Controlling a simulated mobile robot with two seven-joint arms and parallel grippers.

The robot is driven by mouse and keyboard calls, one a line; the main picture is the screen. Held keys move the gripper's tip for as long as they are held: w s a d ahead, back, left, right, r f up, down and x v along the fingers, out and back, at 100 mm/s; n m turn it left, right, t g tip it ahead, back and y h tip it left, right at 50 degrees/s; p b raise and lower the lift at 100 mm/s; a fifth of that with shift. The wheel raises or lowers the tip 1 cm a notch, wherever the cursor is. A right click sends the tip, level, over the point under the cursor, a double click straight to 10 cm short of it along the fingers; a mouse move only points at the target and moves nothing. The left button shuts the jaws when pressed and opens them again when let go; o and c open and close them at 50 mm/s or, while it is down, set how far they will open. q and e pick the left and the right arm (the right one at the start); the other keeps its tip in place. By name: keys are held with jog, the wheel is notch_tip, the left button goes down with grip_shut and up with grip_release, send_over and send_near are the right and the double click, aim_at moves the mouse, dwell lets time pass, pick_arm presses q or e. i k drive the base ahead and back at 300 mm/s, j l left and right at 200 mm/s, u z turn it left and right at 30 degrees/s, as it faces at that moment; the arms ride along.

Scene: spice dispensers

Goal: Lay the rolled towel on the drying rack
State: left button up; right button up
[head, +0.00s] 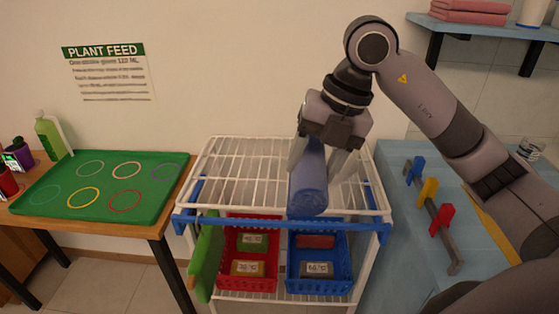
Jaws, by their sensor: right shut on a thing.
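A rolled blue towel (309,183) is held between the fingers of my right gripper (322,165), which points down over the drying rack. The white wire top of the drying rack (243,172) stands in the middle of the head view, with blue strips along its front and sides. The towel is over the right half of the rack top, with its near end towards the front edge. I cannot tell whether the towel touches the wires. My left gripper is not in view.
A red basket (248,284) and a blue basket (345,262) sit below the rack top. A green tray (101,194) lies on the left table. A blue table (392,242) with colored clips is at right. The rack's left half is clear.

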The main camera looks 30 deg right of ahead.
aim_at(256, 180)
jog(key=i, duration=0.85)
